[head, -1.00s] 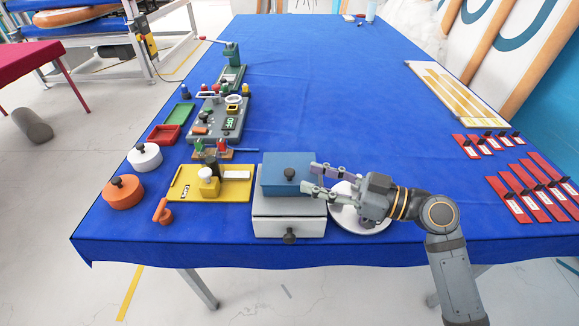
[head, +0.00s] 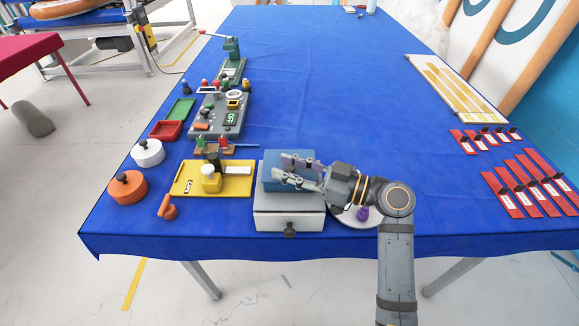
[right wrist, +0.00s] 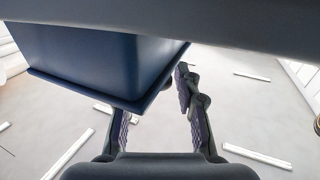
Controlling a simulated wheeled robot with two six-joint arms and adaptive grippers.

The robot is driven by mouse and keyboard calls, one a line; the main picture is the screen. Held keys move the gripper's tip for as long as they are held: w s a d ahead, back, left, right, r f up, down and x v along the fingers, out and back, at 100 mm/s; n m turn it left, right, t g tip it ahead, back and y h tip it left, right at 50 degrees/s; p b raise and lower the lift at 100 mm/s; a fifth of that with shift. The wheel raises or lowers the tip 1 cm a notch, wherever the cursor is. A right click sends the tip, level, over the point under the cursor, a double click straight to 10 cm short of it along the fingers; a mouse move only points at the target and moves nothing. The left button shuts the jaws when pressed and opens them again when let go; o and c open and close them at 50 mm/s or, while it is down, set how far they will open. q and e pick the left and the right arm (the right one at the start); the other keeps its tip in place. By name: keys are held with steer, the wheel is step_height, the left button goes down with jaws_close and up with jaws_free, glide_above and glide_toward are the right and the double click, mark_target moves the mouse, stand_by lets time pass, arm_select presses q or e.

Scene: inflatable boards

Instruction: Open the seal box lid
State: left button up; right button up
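The box (head: 275,221) stands at the table's near edge with a dark knob (head: 290,229) on its pale front. Its blue lid (head: 273,162) sits on top and looks closed. My right gripper (head: 278,168) reaches in from the right with its fingers over the lid. The fingers are apart. The lid's top knob is hidden behind them, so I cannot tell whether they touch it. In the right wrist view a blue box-shaped part (right wrist: 95,62) covers the tip of one finger of my right gripper (right wrist: 160,100). My left gripper is not in view.
A white round dish (head: 350,218) with a purple knob (head: 362,213) lies under my right wrist. A yellow board (head: 236,187) stands close on the left. Red strips (head: 508,197) lie at the right. The table's middle is clear blue cloth.

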jaws_close()
steer(key=shift+a, duration=0.1)
